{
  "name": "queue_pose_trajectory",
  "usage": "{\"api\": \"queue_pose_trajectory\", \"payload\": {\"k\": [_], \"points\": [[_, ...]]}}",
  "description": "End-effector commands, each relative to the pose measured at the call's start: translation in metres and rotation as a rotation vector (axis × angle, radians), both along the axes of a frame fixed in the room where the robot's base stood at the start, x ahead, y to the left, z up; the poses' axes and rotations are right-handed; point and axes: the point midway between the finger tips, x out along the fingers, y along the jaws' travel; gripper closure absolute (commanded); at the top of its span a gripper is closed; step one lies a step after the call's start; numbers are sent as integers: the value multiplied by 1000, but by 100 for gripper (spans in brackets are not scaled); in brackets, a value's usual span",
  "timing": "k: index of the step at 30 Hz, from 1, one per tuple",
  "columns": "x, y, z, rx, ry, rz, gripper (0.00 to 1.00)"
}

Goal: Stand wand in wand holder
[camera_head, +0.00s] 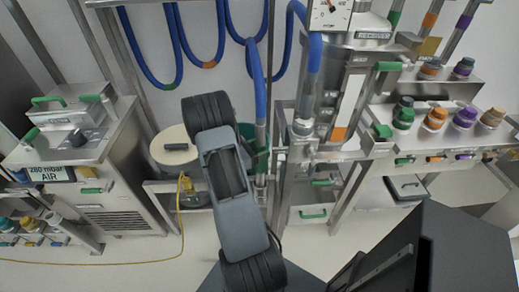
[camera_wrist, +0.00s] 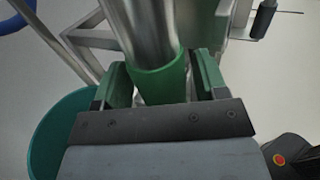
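The wand (camera_head: 261,136) is a metal tube on the end of a thick blue hose and hangs close to upright. In the wrist view the wand's green band (camera_wrist: 160,84) lies between the two green fingers of my gripper (camera_wrist: 163,80). In the head view my gripper (camera_head: 261,158) is at the wand, partly hidden by my own arm. The wand's lower end is hard to make out. I cannot tell which fixture is the wand holder.
A teal-green bin (camera_wrist: 62,135) stands beside and below the gripper. A cream round-lidded drum (camera_head: 172,147) stands left of my arm. A metal column machine (camera_head: 340,95) and a shelf with coloured fittings (camera_head: 435,112) stand to the right. A yellow cable (camera_head: 110,262) crosses open floor.

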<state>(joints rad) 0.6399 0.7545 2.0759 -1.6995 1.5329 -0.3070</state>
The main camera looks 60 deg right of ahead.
Motion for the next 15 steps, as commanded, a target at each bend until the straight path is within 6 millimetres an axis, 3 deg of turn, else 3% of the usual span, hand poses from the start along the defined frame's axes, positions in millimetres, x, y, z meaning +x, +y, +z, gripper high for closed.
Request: {"api": "queue_pose_trajectory", "payload": {"k": [3,11,15], "points": [[0,0,0,1,0,0,22],[1,1,-1,3,1,1,22],[7,12,-1,2,0,3,22]]}}
